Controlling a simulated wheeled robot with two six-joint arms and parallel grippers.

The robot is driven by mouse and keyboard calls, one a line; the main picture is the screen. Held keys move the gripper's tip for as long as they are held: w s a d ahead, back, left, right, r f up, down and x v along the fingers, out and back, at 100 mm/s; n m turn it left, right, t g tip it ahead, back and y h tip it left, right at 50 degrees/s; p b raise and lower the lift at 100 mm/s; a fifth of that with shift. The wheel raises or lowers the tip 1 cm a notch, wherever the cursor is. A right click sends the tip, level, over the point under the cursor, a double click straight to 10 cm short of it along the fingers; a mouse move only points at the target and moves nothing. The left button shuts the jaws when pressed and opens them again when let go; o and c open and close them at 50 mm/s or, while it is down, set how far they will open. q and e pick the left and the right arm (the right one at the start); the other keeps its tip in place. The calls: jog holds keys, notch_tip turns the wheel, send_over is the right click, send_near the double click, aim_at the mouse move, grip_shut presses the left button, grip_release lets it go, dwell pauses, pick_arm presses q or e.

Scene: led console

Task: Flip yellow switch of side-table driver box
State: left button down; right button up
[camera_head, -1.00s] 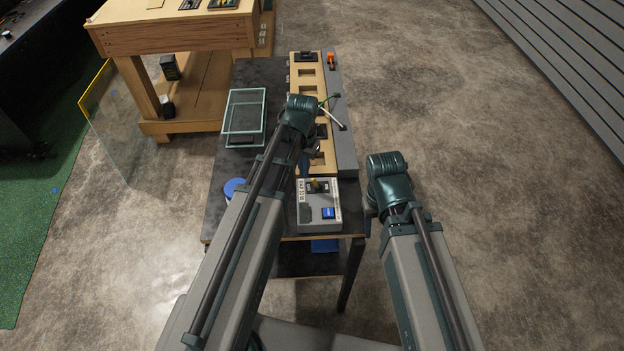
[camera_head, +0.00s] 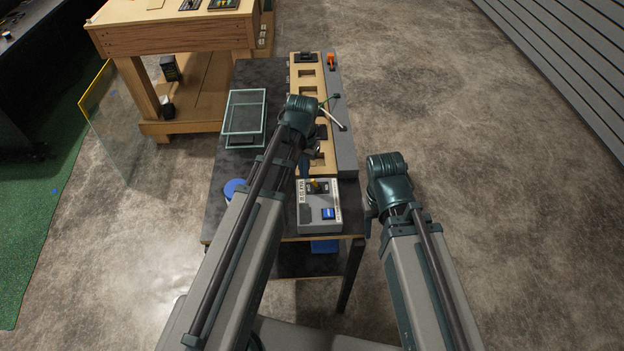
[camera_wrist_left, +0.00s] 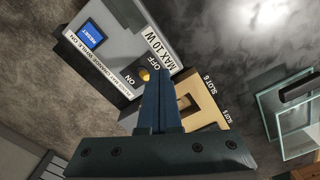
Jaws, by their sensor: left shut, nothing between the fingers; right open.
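The driver box (camera_head: 308,218) is a grey box at the near end of the black side table, with a blue button (camera_head: 328,213) on top. Its yellow switch (camera_head: 314,182) is at the far edge of its top. In the left wrist view the yellow switch (camera_wrist_left: 144,75) shows beside OFF and ON lettering. My left gripper (camera_wrist_left: 158,84) is shut and empty, its blue fingertips close to the right of the switch; I cannot tell whether they touch it. In the head view the left fingers (camera_head: 305,166) are partly hidden by the wrist. My right gripper is hidden below its wrist in the head view.
A wooden slotted board (camera_head: 308,83) and a grey strip (camera_head: 341,115) lie behind the box. A glass case (camera_head: 245,117) and a blue round object (camera_head: 234,187) are on the table's left. A wooden workbench (camera_head: 172,37) stands at the back left. The floor at right is clear.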

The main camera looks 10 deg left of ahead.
aim_at(312, 180)
pick_arm(q)
jog(key=shift+f+b, duration=0.45)
dwell(0.5)
jog(key=shift+f+b, duration=1.05)
jog(key=shift+w+d, duration=0.1)
jog(key=shift+d, duration=0.25)
jog(key=shift+w+d, duration=0.2)
jog(key=shift+d, duration=0.5)
notch_tip(312, 180, up, 7)
jog(key=p, duration=0.7)
jog(key=shift+a, duration=0.4)
